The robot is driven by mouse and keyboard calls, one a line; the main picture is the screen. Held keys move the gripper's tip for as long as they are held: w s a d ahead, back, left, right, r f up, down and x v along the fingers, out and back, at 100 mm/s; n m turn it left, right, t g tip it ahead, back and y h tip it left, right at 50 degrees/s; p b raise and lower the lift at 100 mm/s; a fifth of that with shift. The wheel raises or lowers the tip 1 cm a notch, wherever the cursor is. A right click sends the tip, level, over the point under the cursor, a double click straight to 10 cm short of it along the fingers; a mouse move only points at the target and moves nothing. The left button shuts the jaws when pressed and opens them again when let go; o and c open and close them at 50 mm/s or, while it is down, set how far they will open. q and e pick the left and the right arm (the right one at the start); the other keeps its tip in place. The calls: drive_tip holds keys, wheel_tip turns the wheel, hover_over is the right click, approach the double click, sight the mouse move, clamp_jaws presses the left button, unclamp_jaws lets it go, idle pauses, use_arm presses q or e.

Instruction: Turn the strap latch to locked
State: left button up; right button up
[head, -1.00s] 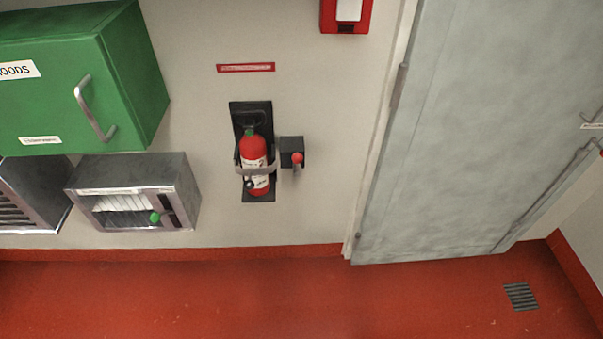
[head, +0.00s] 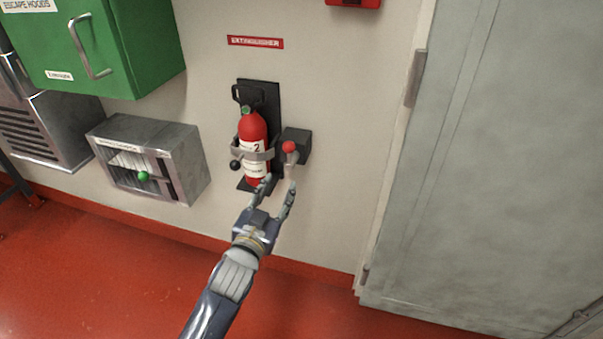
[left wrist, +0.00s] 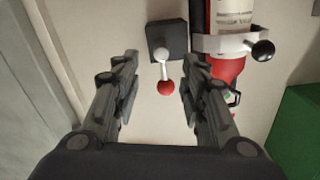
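The strap latch is a dark box (head: 296,146) on the wall with a short lever ending in a red knob (head: 289,147). It stands just right of the red extinguisher (head: 254,135), which a grey strap (head: 252,154) holds in its black bracket. My left gripper (head: 278,188) is open just below the knob. In the left wrist view the red knob (left wrist: 166,88) lies between the open, empty fingers (left wrist: 158,85), touching neither as far as I can see; the lever points from the box (left wrist: 167,40) toward the gripper. My right gripper is not in view.
A green cabinet (head: 120,60) and a grey box with a green knob (head: 188,165) are on the wall to the left. A large grey door (head: 480,170) is at the right. A black ball knob (left wrist: 263,50) sits at the strap. The wall around the latch is clear.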

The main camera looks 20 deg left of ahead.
sight(289, 168)
use_arm(q)
drive_tip(key=w+b, duration=0.1)
drive_tip(key=w, duration=0.8)
drive_tip(key=shift+w, duration=0.15)
drive_tip(key=shift+w+d+r, duration=0.1)
drive_tip(key=shift+w, duration=0.65)
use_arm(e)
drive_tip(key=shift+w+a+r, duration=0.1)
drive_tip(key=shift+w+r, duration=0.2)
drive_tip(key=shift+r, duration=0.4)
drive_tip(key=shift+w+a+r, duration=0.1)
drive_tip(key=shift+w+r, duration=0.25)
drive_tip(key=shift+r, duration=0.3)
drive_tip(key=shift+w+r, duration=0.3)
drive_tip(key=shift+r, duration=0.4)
use_arm(q)
clamp_jaws()
